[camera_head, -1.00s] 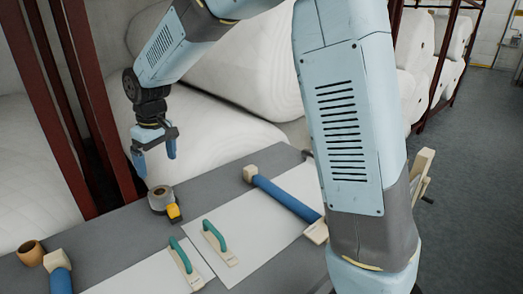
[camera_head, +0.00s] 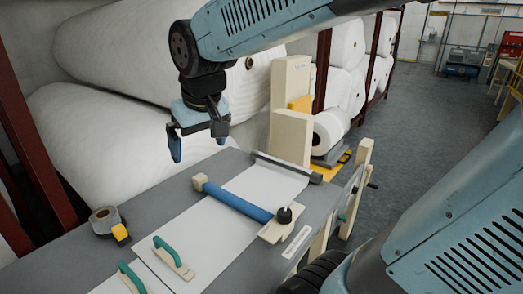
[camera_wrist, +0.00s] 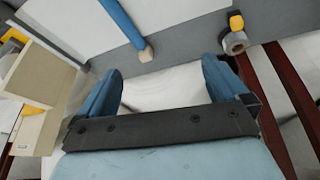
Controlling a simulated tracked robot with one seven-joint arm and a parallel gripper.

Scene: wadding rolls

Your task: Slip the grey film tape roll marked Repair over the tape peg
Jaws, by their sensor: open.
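The grey tape roll (camera_head: 104,216) lies on the grey table at the left, touching or close beside a yellow item (camera_head: 120,232). It also shows at the top right of the wrist view (camera_wrist: 233,42). Any marking on it is too small to read. My gripper (camera_head: 197,140) is open and empty, raised above the table's back edge, right of the roll and apart from it. Its two blue fingers show in the wrist view (camera_wrist: 162,85). A dark upright piece with a white tip (camera_head: 285,212) stands by a cream plate; I cannot tell if it is the tape peg.
A blue bar (camera_head: 238,203) crosses the white sheet (camera_head: 210,226) from a cream block (camera_head: 200,182). Two green-handled tools (camera_head: 173,253) lie in front. Large white rolls (camera_head: 120,140) stand behind the table. Cream uprights (camera_head: 291,135) stand at the back right.

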